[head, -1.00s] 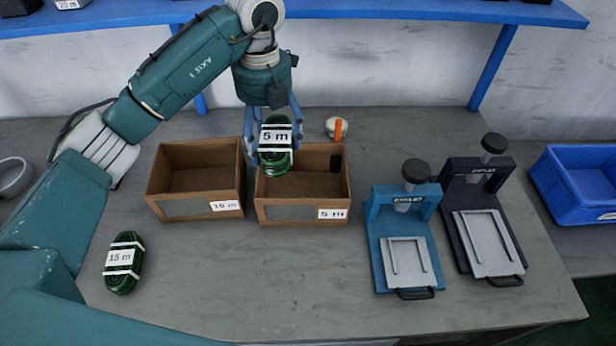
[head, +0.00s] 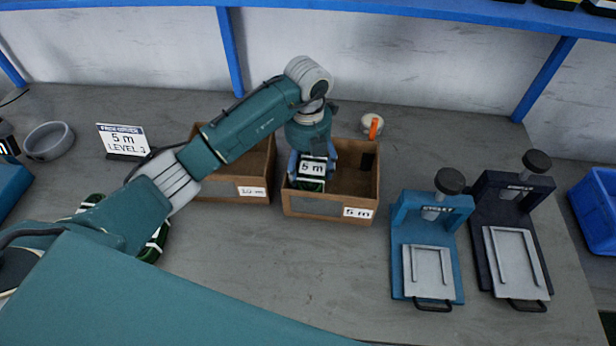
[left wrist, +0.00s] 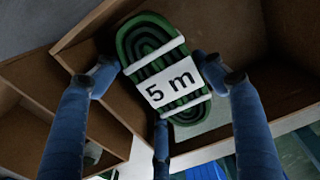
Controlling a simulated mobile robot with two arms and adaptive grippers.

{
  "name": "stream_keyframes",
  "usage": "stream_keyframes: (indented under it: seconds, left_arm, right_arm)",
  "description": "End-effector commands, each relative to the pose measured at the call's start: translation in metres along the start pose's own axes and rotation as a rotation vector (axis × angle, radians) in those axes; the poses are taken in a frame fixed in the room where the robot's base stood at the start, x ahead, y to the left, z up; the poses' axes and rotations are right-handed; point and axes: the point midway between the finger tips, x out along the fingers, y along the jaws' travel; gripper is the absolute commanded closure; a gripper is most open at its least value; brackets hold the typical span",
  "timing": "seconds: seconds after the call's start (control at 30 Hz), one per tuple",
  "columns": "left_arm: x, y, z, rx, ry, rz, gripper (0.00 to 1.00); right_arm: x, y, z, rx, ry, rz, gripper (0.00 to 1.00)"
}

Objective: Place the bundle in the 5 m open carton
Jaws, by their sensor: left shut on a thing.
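The bundle (head: 312,170) is a green coil with white ties and a "5 m" label. It also fills the middle of the left wrist view (left wrist: 165,75). My left gripper (head: 314,164) is shut on it, with blue fingers around its sides. The bundle is low in the left part of the 5 m open carton (head: 318,206), a brown box labelled "5 m" on its front. Whether the bundle touches the carton floor cannot be told. My right gripper is not in view.
Another open carton (head: 238,190) stands to the left, partly behind my arm. A blue press (head: 430,245) and a dark press (head: 512,230) stand to the right. A white-and-orange object (head: 372,124) lies behind the carton.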

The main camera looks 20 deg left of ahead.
Motion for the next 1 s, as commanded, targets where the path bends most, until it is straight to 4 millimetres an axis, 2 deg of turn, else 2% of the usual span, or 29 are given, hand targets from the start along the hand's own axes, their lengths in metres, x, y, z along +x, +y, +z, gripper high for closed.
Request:
stream_keyframes:
  seconds: [0.3, 0.67, 0.7, 0.73, 1.0]
  left_arm:
    - [0.039, 0.0, -0.001, 0.0, 0.003, -0.001, 0.59]
    - [0.046, 0.0, 0.0, 0.001, -0.001, 0.0, 0.59]
    - [0.045, 0.0, 0.0, 0.001, 0.0, 0.0, 0.25]
    - [0.045, 0.0, 0.0, 0.001, 0.0, 0.0, 0.22]
    - [0.044, 0.0, 0.0, 0.001, 0.0, 0.0, 0.22]
  right_arm:
    - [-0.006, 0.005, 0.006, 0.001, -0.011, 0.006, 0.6]
    - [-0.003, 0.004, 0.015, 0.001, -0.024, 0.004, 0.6]
    - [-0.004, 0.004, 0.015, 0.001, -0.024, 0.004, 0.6]
    - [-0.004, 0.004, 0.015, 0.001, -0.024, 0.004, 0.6]
    - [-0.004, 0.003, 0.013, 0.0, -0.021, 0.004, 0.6]
